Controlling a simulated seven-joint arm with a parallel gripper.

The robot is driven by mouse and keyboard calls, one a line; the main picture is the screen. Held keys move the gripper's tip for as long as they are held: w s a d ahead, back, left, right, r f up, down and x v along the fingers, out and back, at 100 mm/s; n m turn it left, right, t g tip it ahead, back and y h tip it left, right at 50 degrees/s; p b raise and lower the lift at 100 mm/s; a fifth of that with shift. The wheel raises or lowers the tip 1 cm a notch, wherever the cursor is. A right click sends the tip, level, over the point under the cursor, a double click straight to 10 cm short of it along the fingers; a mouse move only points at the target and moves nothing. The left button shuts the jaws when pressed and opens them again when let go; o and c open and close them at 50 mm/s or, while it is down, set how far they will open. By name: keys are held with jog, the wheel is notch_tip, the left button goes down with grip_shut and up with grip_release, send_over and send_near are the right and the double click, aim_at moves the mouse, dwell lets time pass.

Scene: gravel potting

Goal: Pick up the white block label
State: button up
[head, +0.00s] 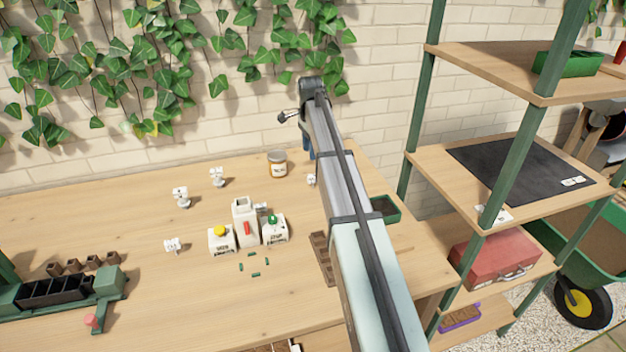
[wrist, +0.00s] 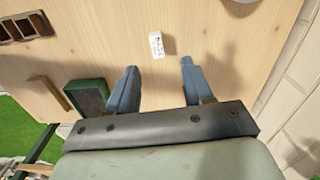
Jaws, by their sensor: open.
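A small white block label (wrist: 156,45) with dark markings lies on the wooden table in the wrist view, just beyond my fingertips and roughly centred between them. A small white piece, probably the same label (head: 311,180), shows beside my arm in the head view. My gripper (wrist: 158,68) is open and empty, its two blue fingers apart. The label is not between the fingers. In the head view my arm hides most of the gripper; only a bit of blue finger shows. Other small white pieces (head: 181,197) stand on the table to the left.
A jar (head: 277,164) stands behind the label. A dark green tray (wrist: 88,97) and a brown cell tray (wrist: 20,28) lie nearby. A wooden shelf (head: 480,70) rises at right; a brick wall (wrist: 300,100) borders the table.

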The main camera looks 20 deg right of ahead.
aim_at(313, 175)
notch_tip(313, 175, down, 8)
jog(key=shift+r, duration=0.15)
jog(key=shift+s+d+f, duration=0.15)
jog(key=shift+d+f, duration=0.05)
jog(key=shift+f, duration=1.15)
jog(key=shift+s+d+f, duration=0.15)
jog(key=shift+f, duration=1.15)
grip_shut()
jog(key=shift+r, duration=0.15)
